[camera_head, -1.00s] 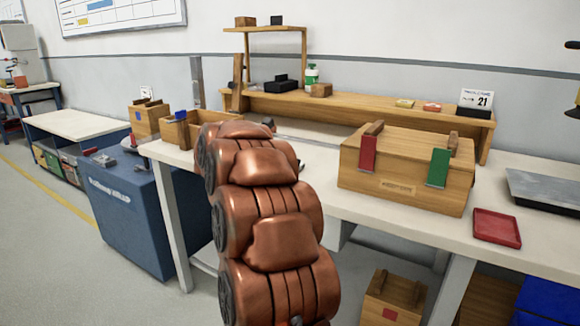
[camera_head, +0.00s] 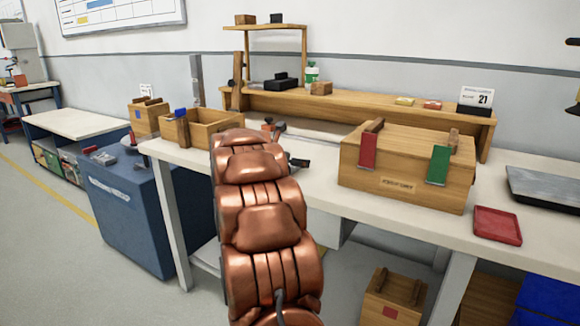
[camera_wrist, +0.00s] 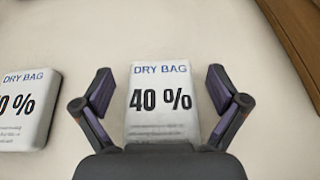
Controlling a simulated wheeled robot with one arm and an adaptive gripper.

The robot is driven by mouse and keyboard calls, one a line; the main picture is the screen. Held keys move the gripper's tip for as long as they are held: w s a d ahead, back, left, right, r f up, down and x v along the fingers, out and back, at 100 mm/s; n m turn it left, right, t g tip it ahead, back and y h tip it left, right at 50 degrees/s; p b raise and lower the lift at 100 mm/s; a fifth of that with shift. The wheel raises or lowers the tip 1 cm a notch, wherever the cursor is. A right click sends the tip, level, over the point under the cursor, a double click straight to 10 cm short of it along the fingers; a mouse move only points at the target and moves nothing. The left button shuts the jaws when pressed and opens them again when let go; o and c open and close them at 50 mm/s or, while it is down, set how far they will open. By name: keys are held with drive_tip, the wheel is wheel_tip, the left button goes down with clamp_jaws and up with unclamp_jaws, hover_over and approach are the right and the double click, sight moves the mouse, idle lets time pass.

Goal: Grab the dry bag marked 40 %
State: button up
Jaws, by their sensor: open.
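The dry bag marked 40 % (camera_wrist: 160,105) is a pale, flat packet with dark print, lying on the light worktop in the wrist view. My gripper (camera_wrist: 160,88) is open, with one purple-padded finger on each side of this bag and a gap to both. The lower part of the bag is hidden by my gripper's body. A second dry bag (camera_wrist: 24,112) lies to the left, outside the fingers; its number is cut off and only "0 %" shows. In the head view my copper arm reaches over the bench and hides the bags.
A large wooden box (camera_head: 408,168) with red and green straps stands on the white workbench (camera_head: 330,190); a wooden edge (camera_wrist: 298,35) shows at the wrist view's upper right. An open wooden bin (camera_head: 205,135), a red tray (camera_head: 497,226) and a rear shelf (camera_head: 385,108) surround the space.

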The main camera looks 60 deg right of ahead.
drive_tip(key=c, duration=1.2)
drive_tip(key=shift+r, duration=0.1)
